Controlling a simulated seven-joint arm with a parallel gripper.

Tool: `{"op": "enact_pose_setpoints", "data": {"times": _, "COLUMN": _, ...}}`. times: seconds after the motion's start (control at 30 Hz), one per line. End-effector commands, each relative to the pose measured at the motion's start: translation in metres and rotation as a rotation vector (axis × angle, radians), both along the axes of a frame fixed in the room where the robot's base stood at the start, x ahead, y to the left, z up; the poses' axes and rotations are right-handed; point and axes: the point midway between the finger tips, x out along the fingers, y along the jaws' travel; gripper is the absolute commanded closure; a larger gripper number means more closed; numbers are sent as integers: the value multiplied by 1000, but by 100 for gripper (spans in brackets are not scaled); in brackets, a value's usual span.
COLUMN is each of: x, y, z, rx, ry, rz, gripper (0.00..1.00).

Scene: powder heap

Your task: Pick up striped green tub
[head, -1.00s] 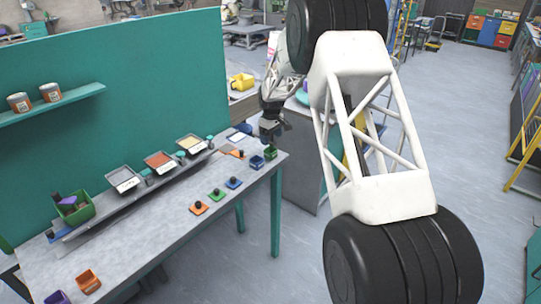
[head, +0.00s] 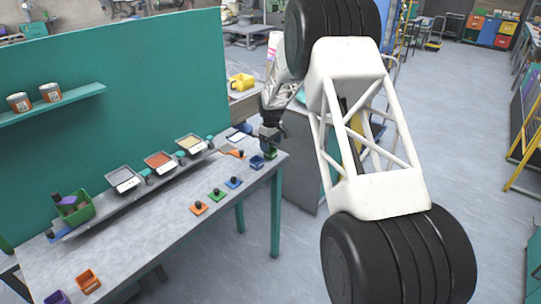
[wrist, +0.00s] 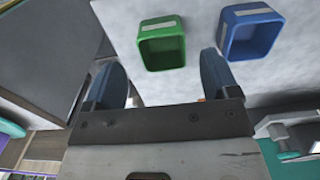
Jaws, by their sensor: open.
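The striped green tub (wrist: 162,43) is a small square open tub with a pale band on one side. In the wrist view it lies beyond my fingertips, roughly between their lines. In the head view the green tub (head: 271,154) stands at the table's far right corner, partly hidden by my gripper. My gripper (head: 272,138) is just above it in that view. In the wrist view the two blue fingers of my gripper (wrist: 160,78) are spread wide with nothing between them.
A blue tub (wrist: 250,32) with a pale band stands close beside the green one, near the right finger. Coloured pads with black knobs, trays of powder (head: 160,161) and a larger green box (head: 75,214) stand elsewhere on the grey table (head: 150,230).

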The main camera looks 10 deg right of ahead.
Motion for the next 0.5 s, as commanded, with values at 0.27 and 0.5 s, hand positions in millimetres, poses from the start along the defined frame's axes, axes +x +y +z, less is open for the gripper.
{"op": "enact_pose_setpoints", "data": {"times": 0.27, "x": -2, "y": 2, "z": -32, "rx": -1, "ry": 2, "rz": 0, "gripper": 19}}
{"op": "enact_pose_setpoints", "data": {"times": 0.5, "x": -2, "y": 2, "z": -44, "rx": 0, "ry": 1, "rz": 0, "gripper": 19}}
